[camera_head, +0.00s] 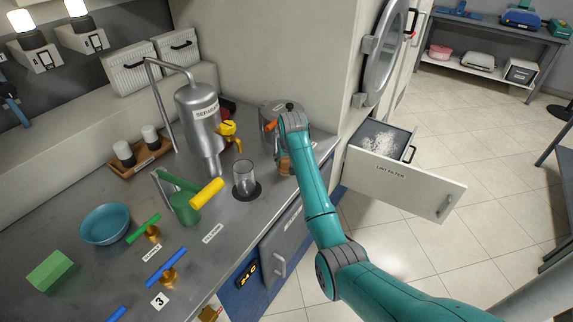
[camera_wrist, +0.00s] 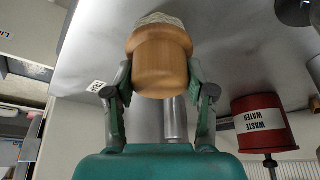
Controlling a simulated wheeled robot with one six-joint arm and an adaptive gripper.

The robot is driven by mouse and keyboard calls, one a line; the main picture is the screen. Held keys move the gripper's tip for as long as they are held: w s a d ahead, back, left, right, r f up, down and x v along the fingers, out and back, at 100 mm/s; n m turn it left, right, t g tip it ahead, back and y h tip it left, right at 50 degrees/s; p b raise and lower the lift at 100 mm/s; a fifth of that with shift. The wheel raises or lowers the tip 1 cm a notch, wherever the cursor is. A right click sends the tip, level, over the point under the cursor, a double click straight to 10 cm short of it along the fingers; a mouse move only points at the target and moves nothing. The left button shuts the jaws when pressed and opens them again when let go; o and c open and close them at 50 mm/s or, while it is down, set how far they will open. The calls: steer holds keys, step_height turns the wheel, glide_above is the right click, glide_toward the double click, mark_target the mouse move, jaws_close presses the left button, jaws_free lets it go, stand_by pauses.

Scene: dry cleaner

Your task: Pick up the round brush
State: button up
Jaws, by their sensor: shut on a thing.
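The round brush is a light wooden cylinder with pale bristles at one end. It fills the top middle of the wrist view (camera_wrist: 160,66), and its wooden body shows under my arm's end in the head view (camera_head: 286,165), near the right end of the metal counter (camera_head: 95,242). My gripper (camera_wrist: 160,84) has its two fingers closed against opposite sides of the wood. The bristles point towards the counter surface; I cannot tell whether they touch it. My wrist hides part of the brush and fingers in the head view.
A clear glass (camera_head: 244,178) stands left of my gripper, and a metal pot (camera_head: 268,118) is close behind. The separator (camera_head: 198,115) with its yellow tap is farther left. A red waste water can (camera_wrist: 262,122) shows in the wrist view. An open lint filter drawer (camera_head: 405,180) juts out at right.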

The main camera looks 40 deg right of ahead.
steer(key=shift+r, duration=0.1)
step_height(320, 180, up, 18)
stand_by(0.5)
steer(key=shift+a, duration=0.1)
